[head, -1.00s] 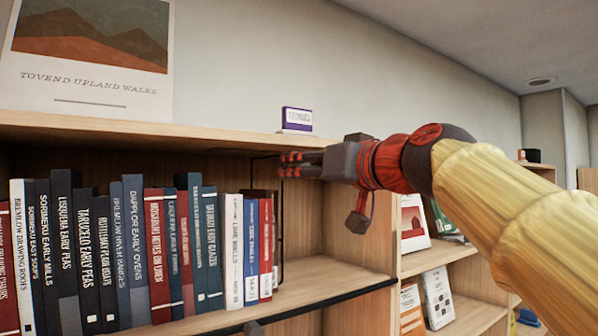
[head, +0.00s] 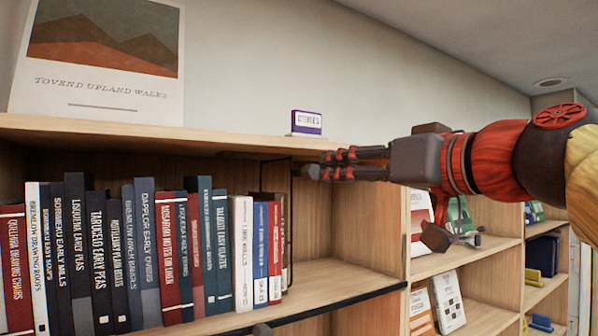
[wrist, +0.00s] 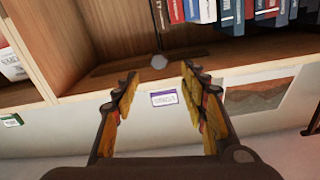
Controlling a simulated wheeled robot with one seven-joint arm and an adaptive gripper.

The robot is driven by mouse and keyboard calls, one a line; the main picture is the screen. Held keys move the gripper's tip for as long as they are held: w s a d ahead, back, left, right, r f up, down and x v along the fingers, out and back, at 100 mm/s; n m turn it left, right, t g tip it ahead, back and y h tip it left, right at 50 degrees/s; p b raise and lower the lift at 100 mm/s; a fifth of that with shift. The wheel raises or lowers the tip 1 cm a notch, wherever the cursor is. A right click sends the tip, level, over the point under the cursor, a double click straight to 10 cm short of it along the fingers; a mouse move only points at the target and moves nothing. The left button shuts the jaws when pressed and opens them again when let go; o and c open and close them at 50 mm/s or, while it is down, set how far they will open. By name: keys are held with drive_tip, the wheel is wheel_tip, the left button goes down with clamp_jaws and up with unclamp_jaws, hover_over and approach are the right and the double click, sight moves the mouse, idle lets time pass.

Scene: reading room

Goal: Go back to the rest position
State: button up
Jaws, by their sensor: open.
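My gripper (head: 335,165) is in front of the right part of the bookshelf (head: 370,215) in the head view, pointing left, with its fingers near the upper board. In the wrist view my gripper (wrist: 160,85) shows its two fingers spread apart with nothing between them. The wrist picture appears upside down, with the shelf compartment above the fingertips and the wall below. My gripper holds no object.
A row of books (head: 130,250) stands in the compartment, with bare board to its right. A small purple sign (head: 306,122) and a poster (head: 105,60) are on top. Another shelf unit (head: 480,262) with books stands at the right.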

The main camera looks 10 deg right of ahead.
drive_tip(key=w+d+f+m+g+h+b, duration=0.1)
drive_tip(key=d+f+m+g+h, duration=0.15)
drive_tip(key=f, duration=1.05)
drive_tip(key=d+f+m+g+h+b, duration=0.1)
drive_tip(key=d+f+m+g, duration=0.2)
drive_tip(key=f, duration=0.9)
drive_tip(key=s+a+f+n+g+b, duration=0.1)
drive_tip(key=s+f+b, duration=0.4)
drive_tip(key=f, duration=1.1)
drive_tip(key=s+a+f+n+g+h+b, duration=0.1)
drive_tip(key=s+a+f+g+b, duration=0.2)
drive_tip(key=f, duration=1.3)
drive_tip(key=s+a+f+n+g+b, duration=0.2)
drive_tip(key=s+f+b, duration=0.5)
drive_tip(key=f, duration=1)
drive_tip(key=shift+s+a, duration=0.4)
drive_tip(key=shift+s, duration=0.75)
drive_tip(key=shift+h, duration=0.25)
